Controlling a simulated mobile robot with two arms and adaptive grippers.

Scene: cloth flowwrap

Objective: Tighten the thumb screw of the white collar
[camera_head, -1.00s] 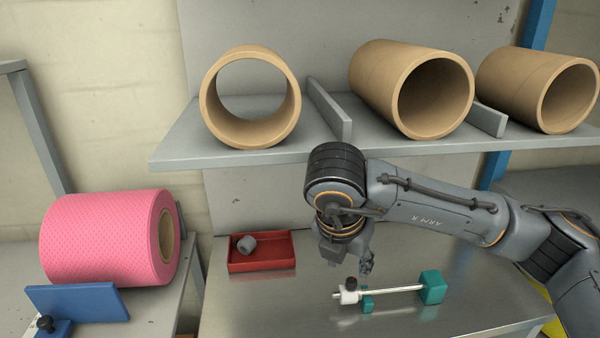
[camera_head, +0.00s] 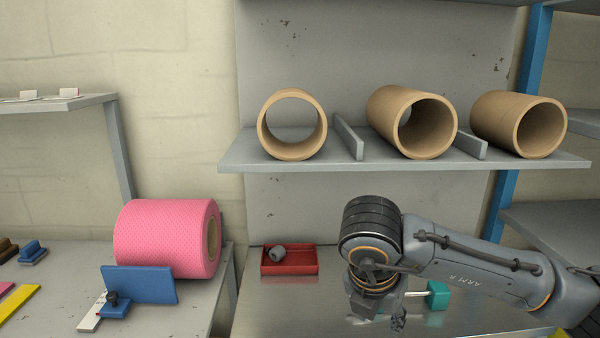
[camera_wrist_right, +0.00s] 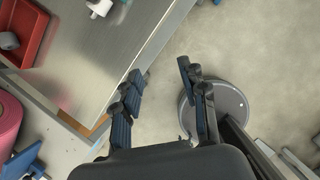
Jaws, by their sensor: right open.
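The white collar is hidden behind my right arm in the head view. At the top edge of the right wrist view a small white piece (camera_wrist_right: 100,7) shows in part, probably the collar; I cannot make out its thumb screw. The thin light rod (camera_head: 414,293) runs to a teal block (camera_head: 438,294) on the metal table. My right gripper (camera_head: 381,318) points down in front of the rod in the head view. In the right wrist view my right gripper (camera_wrist_right: 162,95) is open and empty, its fingers over the floor beyond the table edge. My left gripper is not in view.
A red tray (camera_head: 290,268) holding a grey ring (camera_head: 277,252) stands on the metal table (camera_head: 270,315). Cardboard tubes (camera_head: 412,122) lie on the shelf (camera_head: 235,155) above. A pink roll (camera_head: 165,238) and a blue stop (camera_head: 140,284) stand on the left bench.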

